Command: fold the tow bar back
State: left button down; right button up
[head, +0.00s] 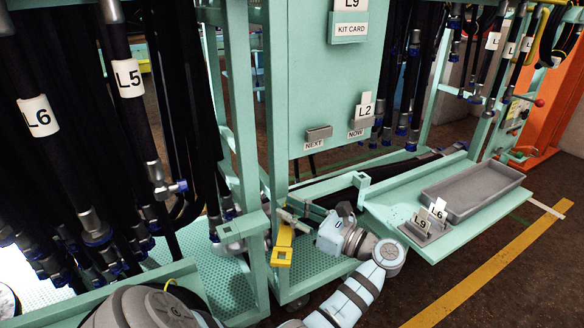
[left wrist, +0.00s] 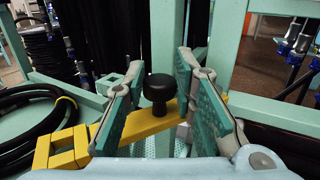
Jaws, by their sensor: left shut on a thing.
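The yellow tow bar (head: 283,243) is at the foot of the teal rack's post in the head view, with its square eye end low and toward me. In the left wrist view the tow bar (left wrist: 140,126) slants from lower left up to the right, and a black knob (left wrist: 160,88) stands on it. My left gripper (head: 292,219) comes to the bar from the right. The exact contact is hard to see. My right gripper is not in view.
A teal shelf with a grey tray (head: 472,188) and cards L9 and L6 juts out at the right. Black hoses (head: 60,130) hang at the left. A teal panel (head: 330,90) stands behind the bar. Dark floor with a yellow line (head: 490,275) is open at lower right.

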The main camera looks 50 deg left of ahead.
pick_arm(q)
jog(key=shift+w+d+m+t, duration=0.15)
jog(key=shift+w+d+t, duration=0.1)
jog(key=shift+w+d, duration=0.25)
jog(key=shift+w+d+m+t, duration=0.15)
jog(key=shift+w+d+t, duration=0.1)
jog(key=shift+d, duration=0.4)
jog(key=c, duration=1.7)
grip_release()
jog(key=o, duration=0.3)
jog(key=shift+w, duration=0.1)
jog(key=shift+o, duration=0.3)
jog(key=shift+w+a+f, duration=0.1)
jog(key=shift+f, duration=0.1)
jog(key=v, duration=0.9)
jog(key=shift+d+g, duration=0.3)
jog(key=shift+r, duration=0.1)
jog(key=shift+c, duration=0.4)
